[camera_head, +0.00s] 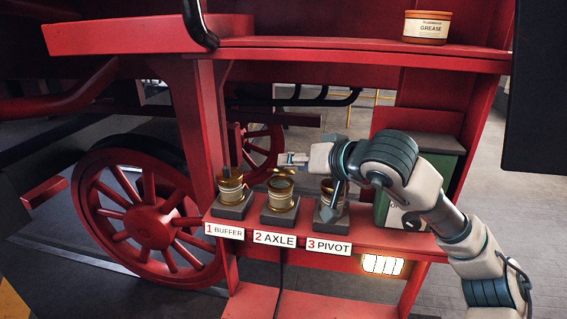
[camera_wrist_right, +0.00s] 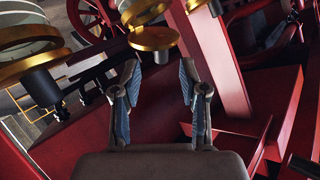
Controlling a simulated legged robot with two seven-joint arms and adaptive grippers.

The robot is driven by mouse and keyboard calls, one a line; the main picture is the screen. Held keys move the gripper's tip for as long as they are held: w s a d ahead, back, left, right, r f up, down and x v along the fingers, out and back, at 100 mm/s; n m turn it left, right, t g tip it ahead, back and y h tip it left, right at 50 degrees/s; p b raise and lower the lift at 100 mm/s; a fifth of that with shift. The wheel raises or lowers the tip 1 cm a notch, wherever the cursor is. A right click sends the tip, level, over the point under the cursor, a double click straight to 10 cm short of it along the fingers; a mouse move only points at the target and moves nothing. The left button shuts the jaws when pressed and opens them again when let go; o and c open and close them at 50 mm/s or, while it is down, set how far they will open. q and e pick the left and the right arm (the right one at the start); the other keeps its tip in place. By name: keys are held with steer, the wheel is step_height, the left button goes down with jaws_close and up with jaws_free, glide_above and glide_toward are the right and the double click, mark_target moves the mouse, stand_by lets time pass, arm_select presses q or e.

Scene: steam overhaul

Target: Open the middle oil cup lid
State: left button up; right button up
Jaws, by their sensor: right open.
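The middle oil cup (camera_head: 279,199), brass-banded, stands on a dark block behind the "2 AXLE" label. Its brass lid (camera_head: 281,183) shows just below my right gripper (camera_head: 288,160). In the wrist view a brass disc with a dark knob (camera_wrist_right: 153,38), apparently this lid, lies just beyond the tips of my right gripper (camera_wrist_right: 158,78). The fingers are spread with nothing between them. I cannot tell whether the lid is seated or slightly raised. My left gripper is out of view.
The buffer cup (camera_head: 231,188) stands to the left. The pivot cup (camera_head: 327,187) stands to the right, partly hidden by my right arm. A grease tin (camera_head: 427,29) sits on the upper shelf. A green container (camera_head: 444,161) stands behind my arm. A red post (camera_head: 200,120) rises at left.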

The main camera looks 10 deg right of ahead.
steer(key=v, duration=0.6)
steer(key=shift+w+d+f, duration=0.15)
steer(key=shift+d, duration=0.05)
steer(key=shift+a, duration=0.1)
